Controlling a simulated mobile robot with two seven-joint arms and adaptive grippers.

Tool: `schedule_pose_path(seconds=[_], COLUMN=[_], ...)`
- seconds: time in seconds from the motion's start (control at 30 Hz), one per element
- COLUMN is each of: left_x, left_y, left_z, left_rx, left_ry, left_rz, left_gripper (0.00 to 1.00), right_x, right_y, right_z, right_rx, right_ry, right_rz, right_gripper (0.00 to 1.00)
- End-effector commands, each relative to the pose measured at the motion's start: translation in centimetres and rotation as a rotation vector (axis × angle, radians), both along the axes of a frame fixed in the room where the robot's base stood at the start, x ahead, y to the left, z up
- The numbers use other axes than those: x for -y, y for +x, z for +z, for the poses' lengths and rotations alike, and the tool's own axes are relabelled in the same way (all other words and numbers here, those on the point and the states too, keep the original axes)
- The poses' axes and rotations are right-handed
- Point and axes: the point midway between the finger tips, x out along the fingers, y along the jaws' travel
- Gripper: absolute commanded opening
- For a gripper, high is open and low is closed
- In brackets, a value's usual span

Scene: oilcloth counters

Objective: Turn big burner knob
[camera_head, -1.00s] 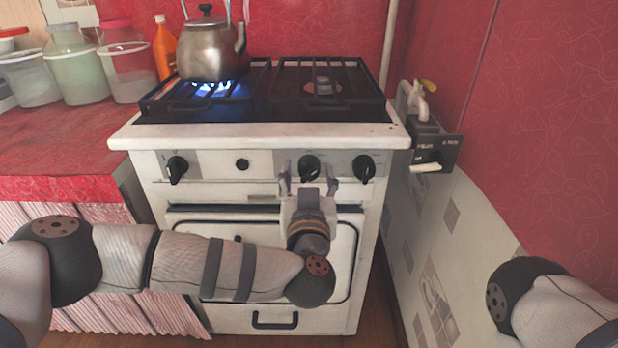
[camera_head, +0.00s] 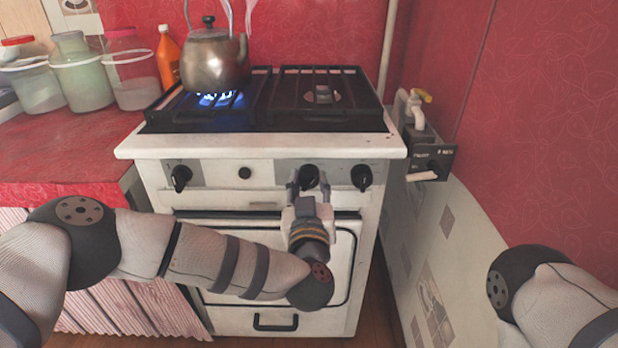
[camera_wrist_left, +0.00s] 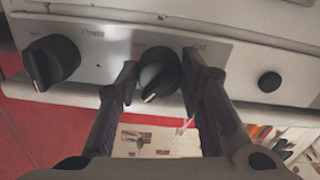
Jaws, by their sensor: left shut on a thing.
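The stove front carries several black knobs. My left gripper (camera_head: 309,187) is shut on the black knob (camera_head: 309,176) right of centre, with one finger on each side of it. In the left wrist view the held knob (camera_wrist_left: 158,74) sits between the two dark fingers (camera_wrist_left: 160,82), its white pointer mark tilted. Another knob (camera_head: 361,177) is to its right in the head view, and one (camera_head: 181,178) is at the far left. The right gripper is out of view; only part of my right arm shows.
A small black button (camera_head: 245,173) sits between the knobs. A metal kettle (camera_head: 214,62) stands over a lit blue flame (camera_head: 220,98) on the stove. The oven door handle (camera_head: 276,323) is low in front. A wall valve box (camera_head: 430,160) stands close on the right.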

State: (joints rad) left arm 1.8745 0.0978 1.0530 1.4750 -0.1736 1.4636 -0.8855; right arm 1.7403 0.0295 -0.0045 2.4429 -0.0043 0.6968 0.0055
Motion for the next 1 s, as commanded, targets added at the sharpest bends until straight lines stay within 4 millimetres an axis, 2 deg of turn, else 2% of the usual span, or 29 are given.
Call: schedule_pose_path(seconds=[0.03,0.6,1.0], left_x=[0.09,0.06,0.11], left_y=[0.02,0.02,0.00], left_z=[0.89,0.06,0.06], left_rx=[0.008,0.001,0.000], left_ry=[-0.029,-0.483,-0.630], left_rz=[-0.002,0.001,0.000], left_gripper=[0.07,0.07,0.07], right_x=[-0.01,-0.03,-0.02], right_y=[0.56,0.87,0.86], right_z=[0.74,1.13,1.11], right_rx=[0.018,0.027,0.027], right_ry=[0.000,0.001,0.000], right_rz=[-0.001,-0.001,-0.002], right_gripper=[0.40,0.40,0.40])
